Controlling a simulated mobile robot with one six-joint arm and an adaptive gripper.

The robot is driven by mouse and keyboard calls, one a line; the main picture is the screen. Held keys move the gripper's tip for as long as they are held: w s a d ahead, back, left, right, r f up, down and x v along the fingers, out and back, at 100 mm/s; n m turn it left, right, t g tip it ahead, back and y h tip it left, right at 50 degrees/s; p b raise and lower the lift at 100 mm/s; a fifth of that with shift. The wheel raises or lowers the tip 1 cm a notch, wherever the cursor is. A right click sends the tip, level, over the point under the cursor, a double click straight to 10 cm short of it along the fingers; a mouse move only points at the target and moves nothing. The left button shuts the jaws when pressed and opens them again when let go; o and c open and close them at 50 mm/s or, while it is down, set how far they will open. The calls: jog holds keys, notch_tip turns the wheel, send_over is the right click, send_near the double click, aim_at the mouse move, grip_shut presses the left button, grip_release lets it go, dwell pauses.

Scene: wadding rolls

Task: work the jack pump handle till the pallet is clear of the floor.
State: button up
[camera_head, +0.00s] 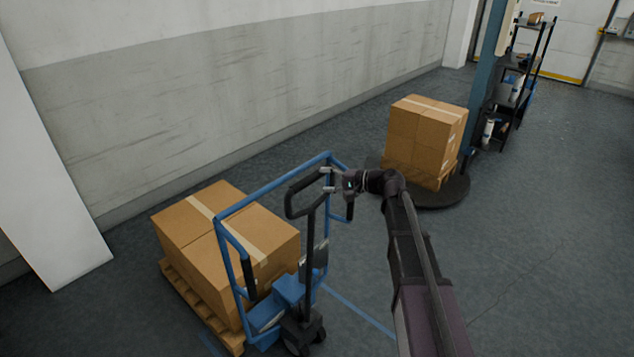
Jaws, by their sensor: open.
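The blue pallet jack (290,289) stands at the lower middle, with a dark pump handle (311,236) that rises upright to a black loop grip (303,184). My gripper (327,180) is open at the right side of the loop grip, its fingers pointing left. I cannot tell whether the fingers touch the grip. The wooden pallet (190,300) bears large taped cardboard boxes (200,235). It looks low, at or close to the floor; any gap beneath it is too small to tell. The jack's forks are hidden under the load.
A blue tubular frame (270,187) surrounds the handle. A second boxed pallet load (424,140) stands on a dark round base (445,193) at the back right, beside a black shelf rack (515,95). A white pillar (45,150) stands at left. Floor at the right is clear.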

aim_at(315, 179)
jog(key=shift+b+x, duration=0.3)
jog(key=shift+x, duration=2.15)
jog(key=shift+d, duration=0.1)
